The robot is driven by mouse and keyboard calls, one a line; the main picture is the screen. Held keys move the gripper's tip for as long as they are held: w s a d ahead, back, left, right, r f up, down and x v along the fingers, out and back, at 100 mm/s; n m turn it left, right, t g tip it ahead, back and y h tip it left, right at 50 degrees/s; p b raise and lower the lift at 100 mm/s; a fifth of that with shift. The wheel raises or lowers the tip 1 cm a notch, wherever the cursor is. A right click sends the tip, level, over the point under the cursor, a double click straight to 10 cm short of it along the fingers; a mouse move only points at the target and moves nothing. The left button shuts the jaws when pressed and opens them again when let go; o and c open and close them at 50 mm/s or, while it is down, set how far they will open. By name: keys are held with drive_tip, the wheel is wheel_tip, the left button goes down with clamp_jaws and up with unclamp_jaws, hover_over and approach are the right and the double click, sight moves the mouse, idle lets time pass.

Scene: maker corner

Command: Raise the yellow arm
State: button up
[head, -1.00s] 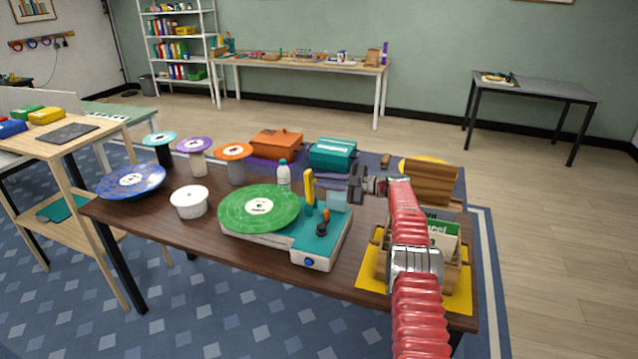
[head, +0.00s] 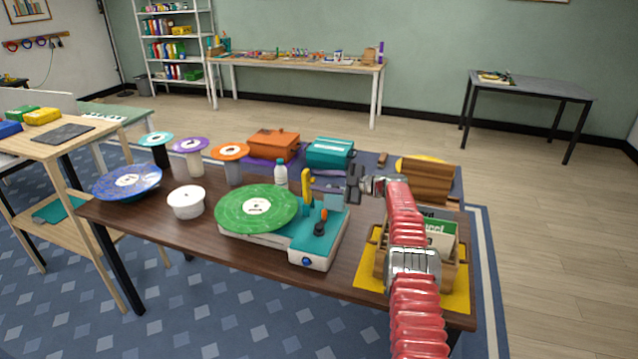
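The yellow arm (head: 307,186) is a short upright piece on the turquoise deck (head: 320,233) of a record player, just right of a green record (head: 257,208). A dark knob with an orange tip (head: 321,222) stands in front of it. My gripper (head: 350,184) is to the right of the yellow arm, apart from it, above the back part of the dark table. Its grey fingers look spread and empty, and they point left. A turquoise block (head: 336,203) on the deck sits just below my gripper in the picture.
A wooden record crate (head: 375,257) on a yellow mat (head: 370,290) stands under my arm at the right. A bottle (head: 281,175) stands behind the green record. Orange (head: 273,146) and turquoise (head: 330,152) boxes are at the back.

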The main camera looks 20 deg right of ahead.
drive_tip(key=v, duration=1.3)
drive_tip(key=shift+s+d, duration=0.25)
drive_tip(key=shift+d, duration=0.1)
drive_tip(key=shift+c, duration=0.3)
